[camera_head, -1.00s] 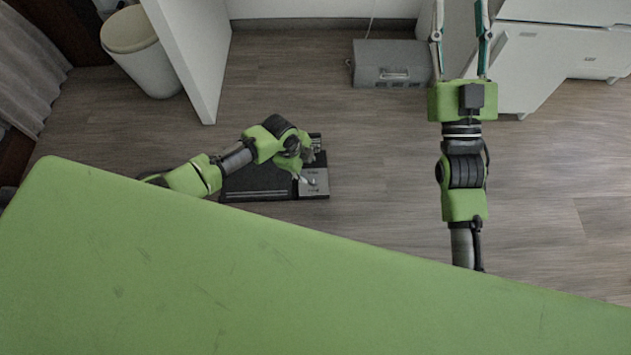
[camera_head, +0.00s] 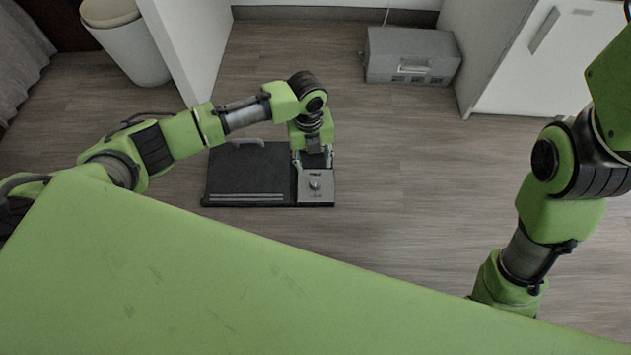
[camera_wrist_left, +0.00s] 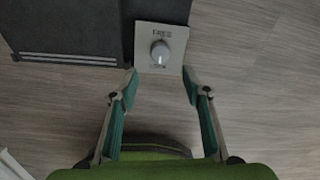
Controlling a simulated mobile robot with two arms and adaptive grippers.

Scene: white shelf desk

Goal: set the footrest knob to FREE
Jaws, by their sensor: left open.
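The footrest (camera_head: 248,172) is a flat black board on the floor, with a silver panel (camera_head: 312,194) at its right end. A round grey knob (camera_head: 315,183) stands on the panel; it also shows in the left wrist view (camera_wrist_left: 160,50). There, a light mark on the knob points down toward a small unreadable label, and a label that looks like FREE sits above the knob. My left gripper (camera_head: 313,162) is open and empty at the panel. In the left wrist view its fingertips (camera_wrist_left: 159,73) are spread to either side, just below the knob. My right gripper is out of view.
A grey box (camera_head: 412,55) stands at the back, with a white cabinet (camera_head: 550,60) right of it. A white bin (camera_head: 130,48) and a white panel wall (camera_head: 185,50) are at the back left. The floor right of the footrest is clear.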

